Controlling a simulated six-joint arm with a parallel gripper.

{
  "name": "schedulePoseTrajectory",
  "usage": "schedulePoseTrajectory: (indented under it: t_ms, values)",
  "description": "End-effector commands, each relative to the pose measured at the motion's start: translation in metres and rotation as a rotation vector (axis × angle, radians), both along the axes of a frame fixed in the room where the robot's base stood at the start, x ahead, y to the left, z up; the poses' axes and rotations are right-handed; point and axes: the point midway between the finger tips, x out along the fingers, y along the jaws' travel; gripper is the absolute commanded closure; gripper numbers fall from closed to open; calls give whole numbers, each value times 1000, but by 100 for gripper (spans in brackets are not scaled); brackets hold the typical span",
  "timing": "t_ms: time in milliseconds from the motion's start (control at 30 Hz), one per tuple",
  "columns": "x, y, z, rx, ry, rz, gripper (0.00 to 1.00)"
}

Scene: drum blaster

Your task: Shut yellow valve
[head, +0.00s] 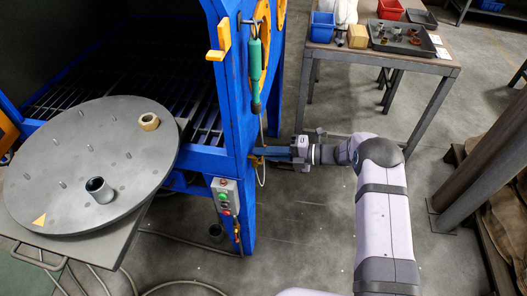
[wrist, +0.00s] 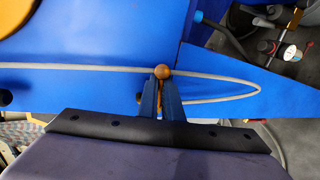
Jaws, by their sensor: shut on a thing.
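The yellow valve shows in the wrist view as a round orange-yellow knob (wrist: 163,72) with a thin yellow stem below it, in front of a blue panel. My gripper (wrist: 162,88) has its two blue fingers closed around the stem, just below the knob. In the head view my gripper (head: 260,153) reaches in from the right to the blue cabinet's side. A small yellow bit of the valve (head: 257,161) shows at the fingertips there. The rest of the valve is hidden by the fingers and the cabinet.
The blue blast cabinet (head: 233,110) stands at the left, with a control box (head: 225,196) on its leg and a grey round turntable (head: 75,160) in front. A grey hose (wrist: 90,69) runs behind the knob. A workbench (head: 430,64) with bins stands at the back right.

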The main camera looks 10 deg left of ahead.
Motion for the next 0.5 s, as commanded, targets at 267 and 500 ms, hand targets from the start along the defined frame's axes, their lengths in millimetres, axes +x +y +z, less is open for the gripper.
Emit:
schedulePoseTrajectory:
  t_ms: [267, 500]
  values:
    - [8, -1, 3, 4, 40, -18, 100]
    - [8, -1, 2, 2, 44, -20, 100]
